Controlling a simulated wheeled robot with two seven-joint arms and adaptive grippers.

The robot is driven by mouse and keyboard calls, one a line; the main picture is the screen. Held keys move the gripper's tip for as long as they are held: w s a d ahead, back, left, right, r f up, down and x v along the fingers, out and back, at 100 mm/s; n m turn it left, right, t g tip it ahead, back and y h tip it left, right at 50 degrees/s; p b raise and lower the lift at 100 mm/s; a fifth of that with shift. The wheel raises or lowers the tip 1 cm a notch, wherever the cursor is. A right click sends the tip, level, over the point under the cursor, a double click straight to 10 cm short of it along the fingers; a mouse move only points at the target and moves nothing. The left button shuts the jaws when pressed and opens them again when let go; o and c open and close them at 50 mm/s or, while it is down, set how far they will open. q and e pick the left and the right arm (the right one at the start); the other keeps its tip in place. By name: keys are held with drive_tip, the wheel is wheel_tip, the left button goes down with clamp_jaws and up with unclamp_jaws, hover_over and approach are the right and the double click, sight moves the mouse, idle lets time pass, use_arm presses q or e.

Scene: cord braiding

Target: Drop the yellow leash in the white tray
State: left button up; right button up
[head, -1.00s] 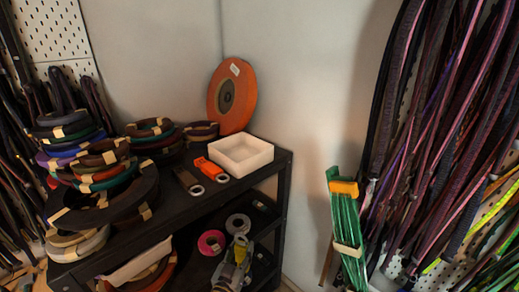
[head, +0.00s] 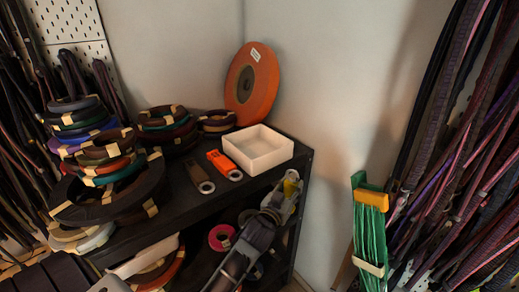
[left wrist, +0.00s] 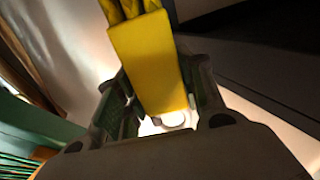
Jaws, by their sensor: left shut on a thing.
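The white tray (head: 266,164) is a square open box on the top shelf of the black shelf unit, at its right corner. The yellow leash (left wrist: 150,65) is gripped between the fingers of my left gripper (left wrist: 160,115) in the left wrist view, its braided strands running up out of the picture. In the head view my left gripper (head: 291,184) is in front of and just below the tray's right corner, with a small bit of yellow showing at its tip. It is apart from the tray. My right gripper is not in view.
An orange leash with a ring (head: 224,164) and a brown one (head: 199,177) lie left of the tray. An orange disc (head: 250,85) leans on the wall behind. Stacks of coiled cords (head: 105,190) fill the left. Green cords (head: 369,240) hang at right.

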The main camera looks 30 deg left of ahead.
use_arm(q)
drive_tip(key=w+a+r+n+y, duration=0.15)
drive_tip(key=w+r, duration=0.45)
drive_tip(key=r, duration=1.4)
drive_tip(key=w+d+r+n+y, duration=0.1)
drive_tip(key=w+r+y, duration=0.3)
drive_tip(key=r, duration=1.6)
drive_tip(key=w+a+f+n+g+y, duration=0.2)
drive_tip(key=a+n+y, duration=0.1)
drive_tip(key=a, duration=0.2)
drive_tip(key=w+a+f+n+g+y, duration=0.2)
drive_tip(key=a+n+y, duration=0.1)
drive_tip(key=a+y, duration=0.1)
drive_tip(key=s+a+f+n+g+y, duration=0.5)
drive_tip(key=s+a+f+n+g, duration=0.1)
drive_tip(key=s+a+f+g, duration=0.2)
drive_tip(key=shift+s+a+f+g, duration=0.3)
drive_tip(key=shift+s+a+g, duration=0.05)
drive_tip(key=shift+a+g, duration=0.15)
drive_tip(key=shift+f+n, duration=0.15)
drive_tip(key=shift+n, duration=0.1)
